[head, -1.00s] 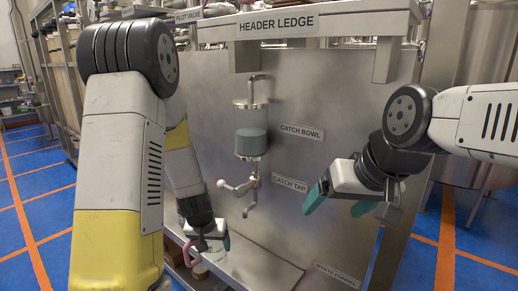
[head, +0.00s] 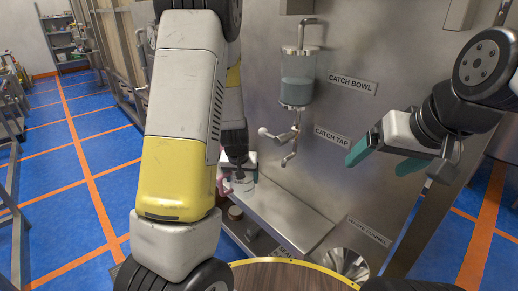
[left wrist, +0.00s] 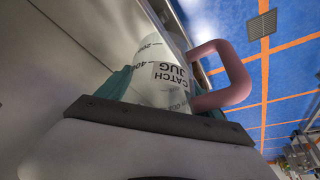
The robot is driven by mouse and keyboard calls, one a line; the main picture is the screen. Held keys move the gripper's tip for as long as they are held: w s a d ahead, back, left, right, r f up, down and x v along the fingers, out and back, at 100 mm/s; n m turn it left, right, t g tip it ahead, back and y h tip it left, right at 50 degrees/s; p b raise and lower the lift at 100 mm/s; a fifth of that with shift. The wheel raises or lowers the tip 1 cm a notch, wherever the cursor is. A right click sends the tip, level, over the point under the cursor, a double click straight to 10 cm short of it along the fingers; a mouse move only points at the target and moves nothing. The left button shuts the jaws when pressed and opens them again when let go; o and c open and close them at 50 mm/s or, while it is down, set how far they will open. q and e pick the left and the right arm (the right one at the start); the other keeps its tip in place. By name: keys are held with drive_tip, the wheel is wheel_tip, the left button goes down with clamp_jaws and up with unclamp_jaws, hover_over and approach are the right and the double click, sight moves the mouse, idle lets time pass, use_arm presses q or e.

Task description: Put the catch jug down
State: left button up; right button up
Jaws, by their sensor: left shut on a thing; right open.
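The catch jug (left wrist: 160,75) is a clear white jug with printed marks and a pink handle (left wrist: 225,80). My left gripper (left wrist: 150,95) is shut on it, with teal fingers on either side of its body. In the head view my left gripper (head: 238,172) is at the left end of the steel shelf, partly behind my own arm. There the jug is mostly hidden; a bit of pink handle (head: 221,187) shows. I cannot tell whether the jug touches the shelf. My right gripper (head: 376,163) is open and empty, right of the catch tap.
The catch bowl (head: 298,82) holds grey-blue liquid above the catch tap (head: 282,138). The steel shelf (head: 285,208) has clear room along it. A waste funnel (head: 344,262) is at lower right. A round wooden top with a yellow rim (head: 290,263) is at the bottom.

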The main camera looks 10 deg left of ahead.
use_arm(q)
drive_tip(key=shift+w+a+f, duration=0.8)
drive_tip(key=shift+w, duration=1.6)
drive_tip(key=shift+w+a+f, duration=0.75)
drive_tip(key=shift+w+f, duration=0.1)
drive_tip(key=shift+w, duration=1.5)
drive_tip(key=shift+w+a+f, duration=0.8)
drive_tip(key=shift+w, duration=1.6)
drive_tip(key=shift+f, duration=0.2)
drive_tip(key=o, duration=1.5)
drive_tip(key=shift+c, duration=0.2)
drive_tip(key=shift+r, duration=0.1)
